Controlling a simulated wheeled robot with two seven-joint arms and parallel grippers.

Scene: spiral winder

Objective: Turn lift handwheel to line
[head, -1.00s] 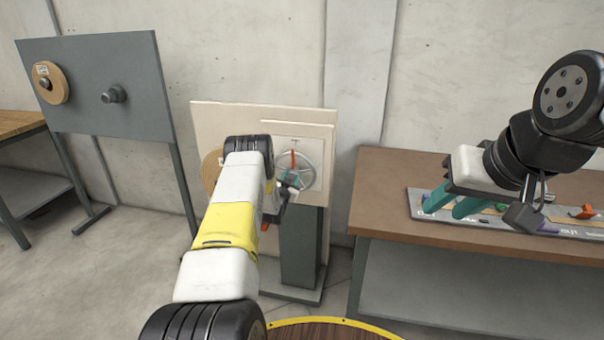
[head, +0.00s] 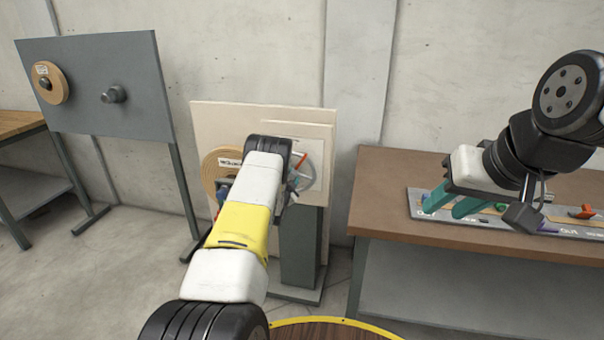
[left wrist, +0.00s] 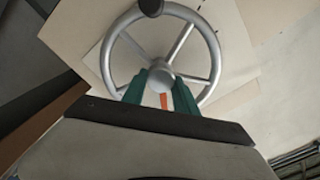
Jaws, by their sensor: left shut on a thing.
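The grey lift handwheel (left wrist: 205,45) with several spokes and a black knob (left wrist: 151,7) fills the upper left wrist view. In the head view, its right part (head: 316,165) shows on the pale panel beyond my left arm, with an orange-red strip (head: 301,160) tilted to the upper right. My left gripper (left wrist: 162,92) has its teal fingers closed in at the wheel, just below the hub, with an orange piece (left wrist: 163,101) between them. Small dark marks (left wrist: 202,7) show on the panel by the rim. My right gripper (head: 453,202) is open and empty above the bench.
A brown bench (head: 390,205) stands at the right with a grey tray (head: 500,233) of coloured pieces. A tape roll labelled on its face (head: 215,165) is on the panel left of my arm. A grey board (head: 90,85) with another roll stands at the far left.

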